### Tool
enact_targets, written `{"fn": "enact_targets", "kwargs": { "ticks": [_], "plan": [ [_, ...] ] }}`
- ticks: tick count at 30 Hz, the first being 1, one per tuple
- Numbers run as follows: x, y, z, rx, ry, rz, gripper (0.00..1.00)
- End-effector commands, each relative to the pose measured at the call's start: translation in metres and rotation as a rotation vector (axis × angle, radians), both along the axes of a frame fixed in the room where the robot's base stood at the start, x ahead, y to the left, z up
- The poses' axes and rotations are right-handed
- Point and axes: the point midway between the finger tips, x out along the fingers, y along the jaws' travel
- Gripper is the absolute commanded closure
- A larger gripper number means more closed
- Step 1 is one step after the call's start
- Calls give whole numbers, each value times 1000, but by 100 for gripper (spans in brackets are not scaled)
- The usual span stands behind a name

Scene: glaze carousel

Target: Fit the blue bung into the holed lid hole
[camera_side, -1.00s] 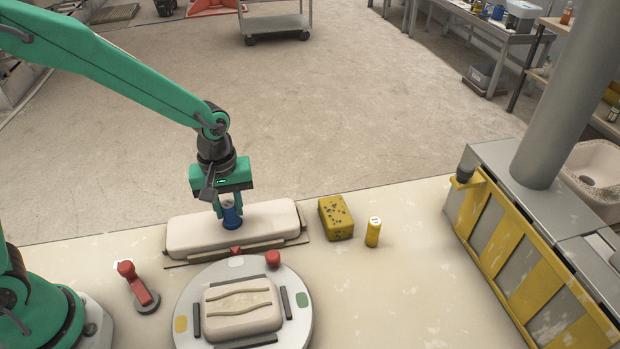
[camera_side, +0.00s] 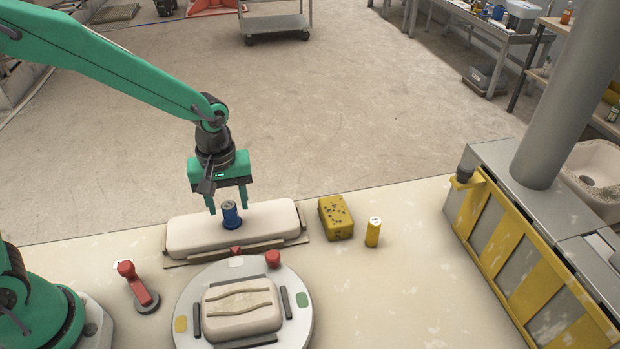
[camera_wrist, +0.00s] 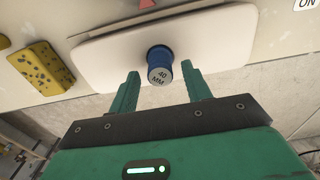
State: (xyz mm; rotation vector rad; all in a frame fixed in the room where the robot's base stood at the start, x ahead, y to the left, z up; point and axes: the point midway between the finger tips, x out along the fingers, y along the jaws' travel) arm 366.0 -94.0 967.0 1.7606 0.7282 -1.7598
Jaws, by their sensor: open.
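The blue bung (camera_side: 231,217) stands upright on the long pale lid (camera_side: 185,236) behind the turntable. Its grey top reads "40 MM" in the wrist view (camera_wrist: 160,64). The hole itself is not visible; the bung covers the spot where it stands, and I cannot tell how deep it sits. My gripper (camera_side: 229,205) is open just above and behind the bung, with its fingers apart and empty. In the wrist view my gripper (camera_wrist: 160,80) shows a finger on each side, clear of the bung.
A round turntable (camera_side: 297,330) with a pale block (camera_side: 243,310) stands in front. A red-handled lever (camera_side: 139,287) is at left. A yellow sponge (camera_side: 336,217) and a yellow cylinder (camera_side: 373,232) stand right of the lid. The table further right is clear up to a yellow-striped rack (camera_side: 530,255).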

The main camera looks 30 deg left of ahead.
Motion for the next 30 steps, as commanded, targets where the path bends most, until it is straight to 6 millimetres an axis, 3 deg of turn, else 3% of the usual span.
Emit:
{"fn": "enact_targets", "kwargs": {
  "ticks": [18, 30],
  "plan": [
    [0, 0, 92, 0, -1, 0, 51],
    [0, 0, 106, 0, 0, 0, 51]
  ]
}}
